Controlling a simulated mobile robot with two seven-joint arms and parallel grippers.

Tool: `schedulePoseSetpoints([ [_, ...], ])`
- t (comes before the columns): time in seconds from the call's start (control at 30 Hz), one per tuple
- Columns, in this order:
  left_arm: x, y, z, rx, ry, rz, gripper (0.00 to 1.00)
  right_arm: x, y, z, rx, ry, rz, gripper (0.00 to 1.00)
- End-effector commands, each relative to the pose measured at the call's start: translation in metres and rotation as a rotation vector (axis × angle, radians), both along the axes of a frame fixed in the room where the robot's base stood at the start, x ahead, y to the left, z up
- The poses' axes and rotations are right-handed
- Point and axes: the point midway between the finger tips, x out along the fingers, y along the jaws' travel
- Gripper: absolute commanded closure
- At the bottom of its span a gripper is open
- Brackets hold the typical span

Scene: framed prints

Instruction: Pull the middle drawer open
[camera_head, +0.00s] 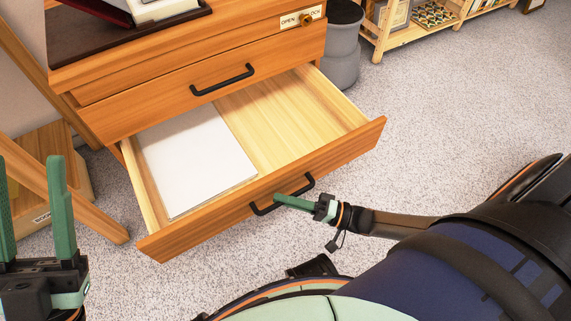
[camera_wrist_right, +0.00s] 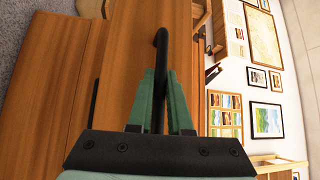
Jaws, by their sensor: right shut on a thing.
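The wooden cabinet's drawer (camera_head: 330,165), below a shut drawer (camera_head: 150,103), is pulled well out. Its black bar handle (camera_head: 262,209) is on the front panel. My right gripper (camera_head: 283,201) is shut on this handle; the handle (camera_wrist_right: 161,45) also shows between the green fingers of the right gripper (camera_wrist_right: 160,80) in the right wrist view. My left gripper (camera_head: 36,205) is at the lower left, fingers apart and empty, away from the cabinet. What lies below the open drawer is hidden.
A white paper stack (camera_head: 195,160) lies in the open drawer's left part. The shut drawer has a black handle (camera_head: 222,80). A grey bin (camera_head: 342,50) and a low wooden shelf (camera_head: 400,38) stand behind. The carpet (camera_head: 450,120) at the right is clear.

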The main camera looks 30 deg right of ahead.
Motion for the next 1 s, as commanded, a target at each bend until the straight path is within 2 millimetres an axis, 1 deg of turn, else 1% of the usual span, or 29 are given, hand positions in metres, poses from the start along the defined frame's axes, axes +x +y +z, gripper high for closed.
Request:
schedulePoseSetpoints([
  [0.4,0.0002,0.0001,0.0001,-0.001,0.0,0.001,0.5,0.0004,-0.0013,-0.0002,-0.003,0.0,-0.002,1.0],
  [0.43,0.0002,0.0001,0.0001,-0.001,0.0,0.001,0.5,0.0004,-0.0013,-0.0002,-0.003,0.0,-0.002,0.79],
  [0.67,0.0003,0.0001,0.0,-0.001,0.0,0.001,0.5,0.0004,-0.0006,0.0,-0.001,0.0,-0.001,0.53],
  [0.9,0.0002,0.0,-0.0001,0.001,0.0,0.0,0.5,0.0002,-0.0004,0.0,0.0,0.0,-0.001,0.53],
  [1.0,0.0001,-0.0002,0.0004,0.003,0.0,-0.001,0.5,-0.0031,-0.004,-0.0007,-0.001,0.001,-0.001,0.53],
])
